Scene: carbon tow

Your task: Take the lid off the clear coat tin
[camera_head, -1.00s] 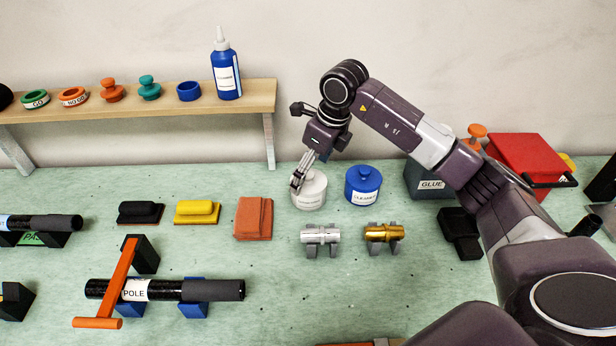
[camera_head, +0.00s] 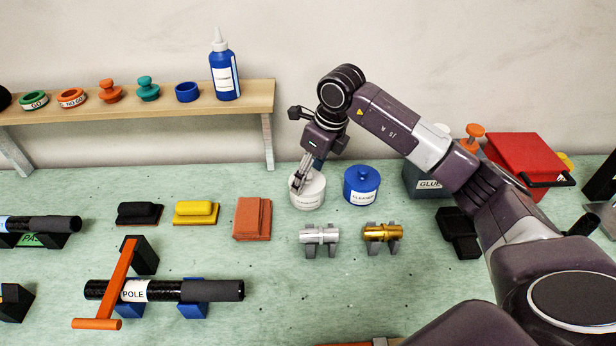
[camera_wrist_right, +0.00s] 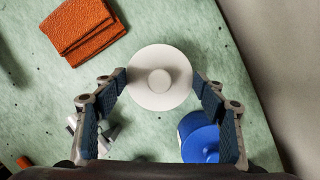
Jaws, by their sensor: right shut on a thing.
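The white tin (camera_head: 308,200) stands upright on the green bench, with a label on its front too small to read surely. Its round white lid (camera_wrist_right: 160,92) with a central knob shows from above in the right wrist view. The lid appears seated on the tin; any gap is hidden by the fingers. My left gripper is not in view.
A blue tin labelled CLEANER (camera_head: 361,186) stands close to the right of the white tin. Silver (camera_head: 319,236) and gold (camera_head: 382,234) cylinders on stands are in front. An orange block (camera_head: 252,219) lies to the left. A wooden shelf (camera_head: 150,108) is behind left.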

